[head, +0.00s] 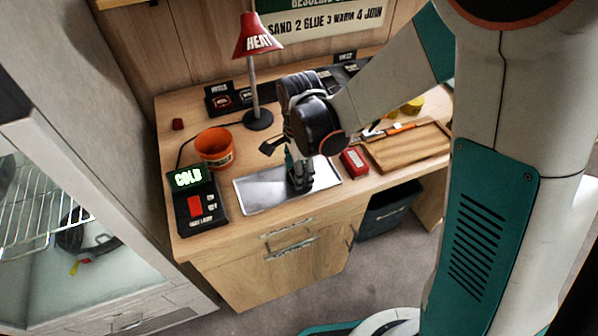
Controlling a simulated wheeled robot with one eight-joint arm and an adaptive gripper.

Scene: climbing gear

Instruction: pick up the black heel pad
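I cannot clearly make out the black heel pad. My gripper (300,183) points down over the shiny metal plate (255,193) at the front of the workbench, with its fingertips close to the plate surface. The view is too small and dark there to tell whether the fingers are open, shut or holding something. A low black rack (219,109) with dark parts and white labels stands at the back left of the bench. My arm covers some of the bench behind the gripper.
An orange tub (214,147) and a black box with a lit COLD sign (188,178) stand left of the plate. A red HEAT lamp (257,36) stands behind. A small red box (354,162) and a wooden tray (408,147) lie to the right.

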